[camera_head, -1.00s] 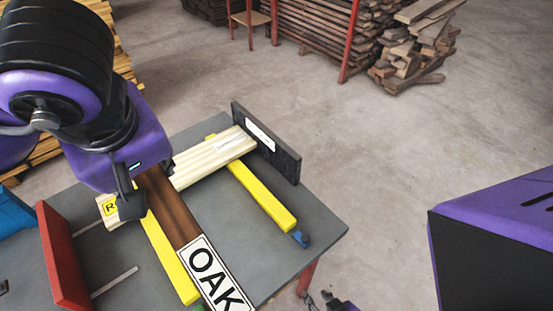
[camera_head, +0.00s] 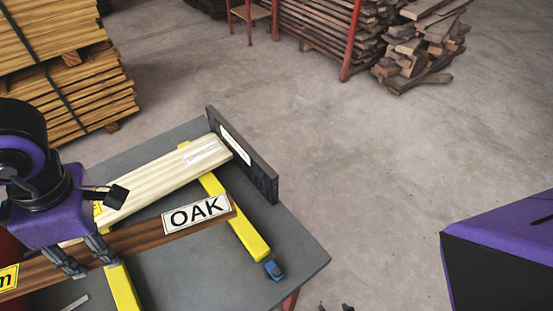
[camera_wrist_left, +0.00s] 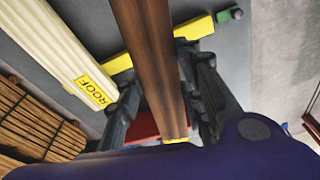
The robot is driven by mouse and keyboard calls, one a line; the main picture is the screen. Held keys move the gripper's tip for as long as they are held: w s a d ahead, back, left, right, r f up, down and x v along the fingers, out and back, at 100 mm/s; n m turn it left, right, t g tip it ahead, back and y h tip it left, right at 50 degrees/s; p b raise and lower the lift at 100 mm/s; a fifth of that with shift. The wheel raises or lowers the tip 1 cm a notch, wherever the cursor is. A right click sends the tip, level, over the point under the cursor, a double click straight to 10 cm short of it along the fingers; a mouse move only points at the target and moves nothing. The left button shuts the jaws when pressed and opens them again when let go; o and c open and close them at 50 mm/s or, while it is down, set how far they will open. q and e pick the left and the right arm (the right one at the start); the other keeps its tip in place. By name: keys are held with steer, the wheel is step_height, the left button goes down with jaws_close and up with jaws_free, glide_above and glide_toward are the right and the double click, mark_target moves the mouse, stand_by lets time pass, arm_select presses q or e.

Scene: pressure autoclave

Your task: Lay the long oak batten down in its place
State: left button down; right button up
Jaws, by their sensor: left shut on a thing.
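The long oak batten (camera_head: 140,236) is dark brown, with a white OAK label near its right end and a yellow label at its left end. My left gripper (camera_head: 84,257) is shut on it; in the left wrist view the batten (camera_wrist_left: 150,60) runs between the fingers (camera_wrist_left: 163,105). The batten crosses over two yellow bars (camera_head: 240,225) on the grey table, at an angle to the pale ROOF board (camera_head: 160,175). I cannot tell whether it touches the bars. Its right end is apart from the black end plate (camera_head: 240,155). Only dark tips, perhaps of my right gripper (camera_head: 334,307), show at the bottom edge.
The pale board lies across the bars, its far end at the end plate. The grey table (camera_head: 185,285) is bare between the bars. A blue piece (camera_head: 273,269) sits at one bar's front end. Timber stacks (camera_head: 65,80) stand behind on the floor.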

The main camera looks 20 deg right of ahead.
arm_select(q)
steer(key=shift+s+a+f+n, duration=0.2)
steer(key=shift+a+f+n, duration=0.2)
steer(key=shift+a+n, duration=0.15)
steer(key=shift+s+a+f+n, duration=0.15)
steer(key=shift+a+f+n, duration=0.2)
steer(key=shift+a+n, duration=0.2)
steer(key=shift+w+d+f, duration=0.2)
steer(key=shift+w, duration=0.1)
steer(key=shift+w+d+f, duration=1.3)
steer(key=shift+w+f, duration=0.5)
steer(key=shift+f, duration=0.3)
steer(key=shift+w+d+f, duration=1.3)
steer(key=shift+w+f, duration=0.5)
steer(key=shift+f, duration=0.3)
steer(key=shift+w+d+f, duration=1.3)
steer(key=shift+w+f, duration=0.5)
steer(key=shift+f, duration=0.3)
steer(key=shift+f, duration=0.45)
steer(key=c, duration=1.2)
jaws_free()
